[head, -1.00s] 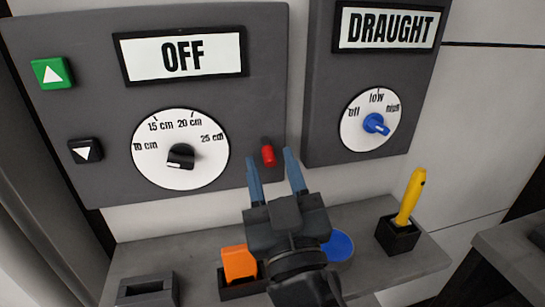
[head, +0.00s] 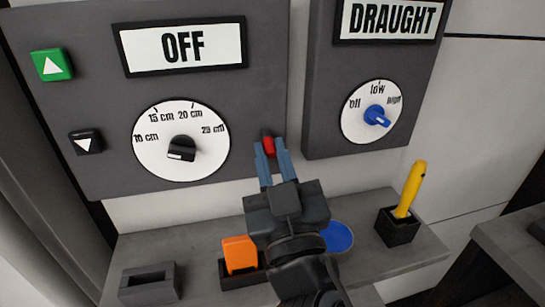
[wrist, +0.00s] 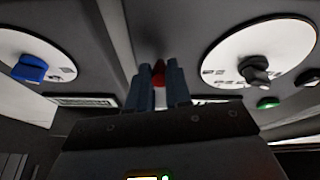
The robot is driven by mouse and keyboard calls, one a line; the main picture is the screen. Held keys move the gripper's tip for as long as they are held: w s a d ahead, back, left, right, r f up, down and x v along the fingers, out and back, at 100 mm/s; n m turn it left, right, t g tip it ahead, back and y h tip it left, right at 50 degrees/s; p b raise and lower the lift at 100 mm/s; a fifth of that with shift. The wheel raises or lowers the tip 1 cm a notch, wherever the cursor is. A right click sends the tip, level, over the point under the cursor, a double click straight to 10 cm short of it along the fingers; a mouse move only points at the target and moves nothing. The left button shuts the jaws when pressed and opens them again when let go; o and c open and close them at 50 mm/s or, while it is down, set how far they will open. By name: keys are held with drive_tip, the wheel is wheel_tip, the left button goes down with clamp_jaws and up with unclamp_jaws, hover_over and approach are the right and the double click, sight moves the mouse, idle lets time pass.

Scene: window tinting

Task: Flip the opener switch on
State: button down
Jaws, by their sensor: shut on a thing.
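The opener panel (head: 75,120) is grey, with a display (head: 183,47) reading OFF and a white dial (head: 157,158) with a black knob (head: 182,149). A small red-tipped switch (head: 269,144) sits at the panel's lower right. My gripper (head: 269,148) is shut on the red switch, one blue-grey finger on each side of it. In the wrist view, the red switch (wrist: 159,76) shows between the two fingers, and its base is hard to make out.
A DRAUGHT panel (head: 325,110) with a blue knob (head: 376,116) is at the right. Below, a grey shelf (head: 200,237) holds an orange block (head: 239,254), a blue disc (head: 338,237), a yellow-handled tool (head: 411,190) in a black holder, and an empty grey holder (head: 149,285).

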drive_tip(key=shift+r+p, duration=0.2)
drive_tip(key=shift+p, duration=0.45)
drive_tip(key=g+p, duration=0.1)
drive_tip(key=p, duration=0.2)
drive_tip(key=shift+s+r+p, duration=0.1)
drive_tip(key=shift+r+p, duration=0.3)
drive_tip(key=g+p, duration=0.1)
drive_tip(key=p, duration=0.2)
drive_tip(key=r+g+p, duration=0.1)
drive_tip(key=p, duration=0.2)
drive_tip(key=shift+s+g+h+p, duration=0.15)
drive_tip(key=shift+g+h+p, duration=0.15)
drive_tip(key=shift+g+p, duration=0.1)
drive_tip(key=shift+r+g+h+p, duration=0.5)
drive_tip(key=shift+g+p, duration=0.3)
drive_tip(key=shift+g, duration=0.4)
drive_tip(key=shift+w+r+g+h, duration=0.1)
drive_tip(key=shift+r+g+h, duration=0.15)
drive_tip(key=shift+g, duration=0.55)
drive_tip(key=shift+w+r+g+h, duration=0.15)
drive_tip(key=shift+r+g, duration=0.15)
drive_tip(key=shift+g, duration=0.5)
drive_tip(key=c, duration=1.1)
unclamp_jaws()
drive_tip(key=shift+o, duration=0.2)
